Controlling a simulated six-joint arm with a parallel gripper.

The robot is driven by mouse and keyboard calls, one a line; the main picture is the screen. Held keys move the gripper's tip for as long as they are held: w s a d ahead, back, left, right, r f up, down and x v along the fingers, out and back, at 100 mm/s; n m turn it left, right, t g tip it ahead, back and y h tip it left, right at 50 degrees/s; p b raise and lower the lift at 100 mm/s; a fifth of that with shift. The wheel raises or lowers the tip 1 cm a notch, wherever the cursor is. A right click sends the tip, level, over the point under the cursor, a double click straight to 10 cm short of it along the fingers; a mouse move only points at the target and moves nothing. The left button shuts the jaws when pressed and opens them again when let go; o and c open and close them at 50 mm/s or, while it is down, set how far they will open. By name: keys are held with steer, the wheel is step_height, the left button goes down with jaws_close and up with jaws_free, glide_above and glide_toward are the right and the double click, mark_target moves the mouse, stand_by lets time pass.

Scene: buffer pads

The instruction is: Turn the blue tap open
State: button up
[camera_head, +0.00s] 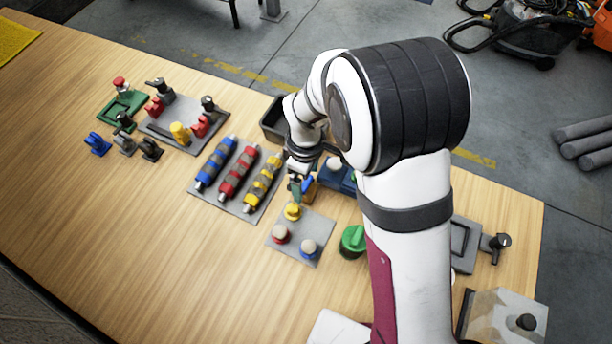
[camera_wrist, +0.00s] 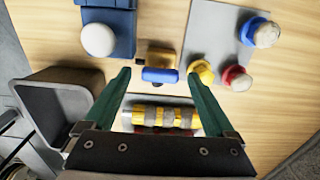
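The blue tap (camera_wrist: 160,75) has a short blue handle bar on a brass-coloured body, seen in the wrist view at upper middle. The bar lies crosswise in the picture. In the head view the tap (camera_head: 308,184) is small and partly hidden by my gripper. My gripper (camera_wrist: 159,73) has two green fingers spread apart, with the blue handle showing between their tips and a gap on each side. I cannot tell whether the tips are level with the handle or above it. In the head view the gripper (camera_head: 295,190) points down at the tap.
A blue block with a white knob (camera_wrist: 98,40) stands close to the tap. A grey pad (camera_head: 300,252) with yellow, red and blue-based knobs is on its other side. A dark open bin (camera_wrist: 50,95) and a rack of striped rollers (camera_head: 237,175) are nearby. The table's left front is clear.

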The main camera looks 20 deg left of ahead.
mark_target(308, 184)
stand_by(0.3)
steer(key=m, duration=1.8)
step_height(308, 184, up, 16)
steer(key=s+d+r+m, duration=0.1)
steer(key=s+d+m, duration=0.1)
steer(key=s+d, duration=0.4)
steer(key=s+d+r+m+y, duration=0.1)
steer(key=s+d, duration=0.5)
steer(key=d, duration=0.8)
steer(key=shift+s+d+r+m+y, duration=0.15)
steer(key=shift+d+m+y, duration=0.2)
steer(key=shift+m, duration=0.55)
